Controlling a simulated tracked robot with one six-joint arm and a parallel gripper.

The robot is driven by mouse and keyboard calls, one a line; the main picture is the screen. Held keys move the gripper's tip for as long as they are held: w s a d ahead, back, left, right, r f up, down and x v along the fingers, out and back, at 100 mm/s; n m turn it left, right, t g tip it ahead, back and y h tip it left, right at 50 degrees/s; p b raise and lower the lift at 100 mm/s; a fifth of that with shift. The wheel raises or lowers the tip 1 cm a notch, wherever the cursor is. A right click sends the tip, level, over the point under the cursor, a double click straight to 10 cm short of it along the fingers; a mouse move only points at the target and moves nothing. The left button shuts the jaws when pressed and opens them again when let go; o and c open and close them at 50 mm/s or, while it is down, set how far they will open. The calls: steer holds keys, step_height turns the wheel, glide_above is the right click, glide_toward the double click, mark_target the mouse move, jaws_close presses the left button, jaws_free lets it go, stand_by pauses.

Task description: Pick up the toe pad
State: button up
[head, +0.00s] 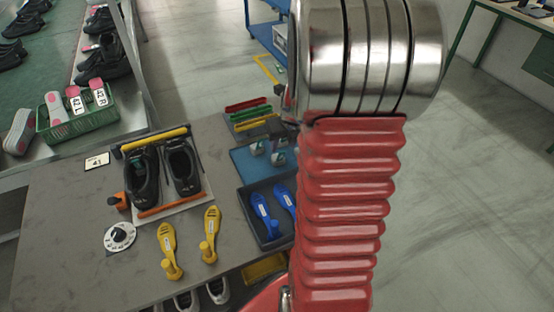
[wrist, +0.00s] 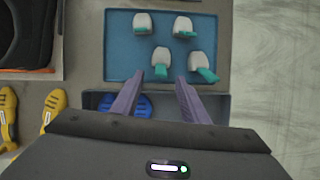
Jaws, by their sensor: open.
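Several toe pads, pale grey-white with teal tabs, lie in a blue tray (wrist: 112,45) in the wrist view. Two are in the back row, a left one (wrist: 144,20) and a right one (wrist: 184,25). In the front row are a left one (wrist: 161,58) and a right one (wrist: 200,60). My gripper (wrist: 159,77) is open and empty, its two fingers pointing at the tray's front edge, on either side of the front left pad in the picture. I cannot tell its height above the tray. The head view shows some pads (head: 257,148) in the tray (head: 240,162); my arm hides my gripper there.
A dark tray (head: 250,225) with blue shoe-shaped pieces adjoins the blue tray in front. Left stand two black shoes (head: 143,180) in a fixture, yellow pieces (head: 168,248) and a dial (head: 120,237). Red, green and yellow bars (head: 248,105) lie behind. Open floor is at right.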

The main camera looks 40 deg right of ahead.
mark_target(279, 154)
steer(key=shift+w+f, duration=0.25)
steer(key=shift+f, duration=0.25)
steer(key=shift+x, duration=2.6)
steer(key=shift+s+d, duration=0.15)
steer(key=shift+c, duration=0.6)
jaws_close()
